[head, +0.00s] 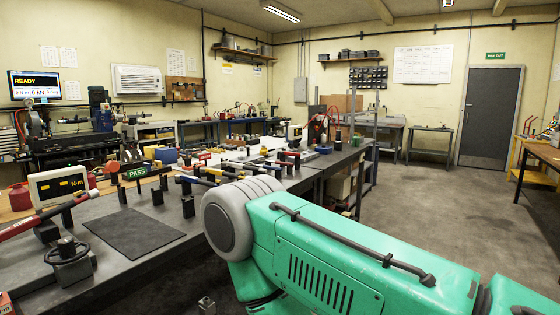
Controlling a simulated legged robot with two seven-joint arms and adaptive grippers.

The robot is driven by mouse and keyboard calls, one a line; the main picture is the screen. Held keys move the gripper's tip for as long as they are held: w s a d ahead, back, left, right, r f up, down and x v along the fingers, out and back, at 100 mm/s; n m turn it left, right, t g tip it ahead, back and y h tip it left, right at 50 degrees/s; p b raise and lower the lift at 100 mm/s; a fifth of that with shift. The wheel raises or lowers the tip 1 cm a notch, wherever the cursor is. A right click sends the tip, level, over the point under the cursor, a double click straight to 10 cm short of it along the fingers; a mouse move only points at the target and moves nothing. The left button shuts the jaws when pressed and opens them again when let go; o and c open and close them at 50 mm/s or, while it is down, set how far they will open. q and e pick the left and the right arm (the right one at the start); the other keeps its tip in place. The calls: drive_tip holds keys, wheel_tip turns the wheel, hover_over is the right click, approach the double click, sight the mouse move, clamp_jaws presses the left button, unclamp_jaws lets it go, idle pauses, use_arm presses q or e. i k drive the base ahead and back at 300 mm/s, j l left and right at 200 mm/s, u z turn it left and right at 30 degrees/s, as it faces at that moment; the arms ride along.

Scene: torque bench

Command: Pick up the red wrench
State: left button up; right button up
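A long wrench with a red handle (22,226) lies at the left of the head view, raised on dark supports above the near bench (150,262). Its handle runs out of the picture at the left edge. Other red parts show on tools farther back along the bench, too small to make out well. Neither of my grippers is in view. A green arm link of mine with a grey joint fills the lower right and hides part of the bench edge and floor.
A dark mat (133,232) lies bare on the bench. A display reading N·m (62,186) and a green PASS sign (137,173) stand behind the wrench. Several wrenches on stands (197,177) line the bench farther back.

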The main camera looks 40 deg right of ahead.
sight(20, 226)
drive_tip(key=z, duration=1.55)
drive_tip(key=i+l+u, duration=0.45)
drive_tip(key=i+l, duration=1.9)
drive_tip(key=l, duration=0.15)
drive_tip(key=u, duration=2.6)
drive_tip(key=i+j, duration=0.25)
drive_tip(key=i+j+z, duration=0.5)
drive_tip(key=j, duration=0.2)
drive_tip(key=j+z, duration=0.25)
drive_tip(key=j, duration=0.15)
